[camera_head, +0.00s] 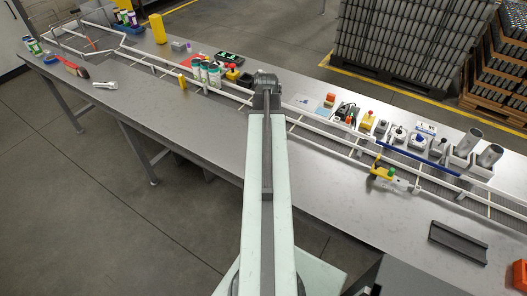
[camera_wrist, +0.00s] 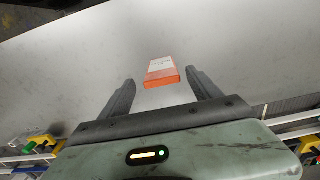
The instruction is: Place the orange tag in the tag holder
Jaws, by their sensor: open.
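The orange tag (camera_wrist: 160,75) is a small orange block with a white face in the wrist view. It lies on a bare grey surface, in line with the gap between my fingertips. My gripper (camera_wrist: 161,78) is open, with one dark finger on each side of the tag in the picture. I see no contact, and the height between fingers and tag is hard to tell. In the head view my gripper end (camera_head: 265,85) is over the far side of the long table, and my arm hides what lies under it. I cannot make out the tag holder for certain.
White rails of a conveyor (camera_head: 335,136) run along the table (camera_head: 215,133). Green-and-white cans (camera_head: 207,73) stand left of my gripper. A small orange object (camera_head: 330,99), a row of small devices (camera_head: 395,133) and grey cylinders (camera_head: 467,142) stand to its right.

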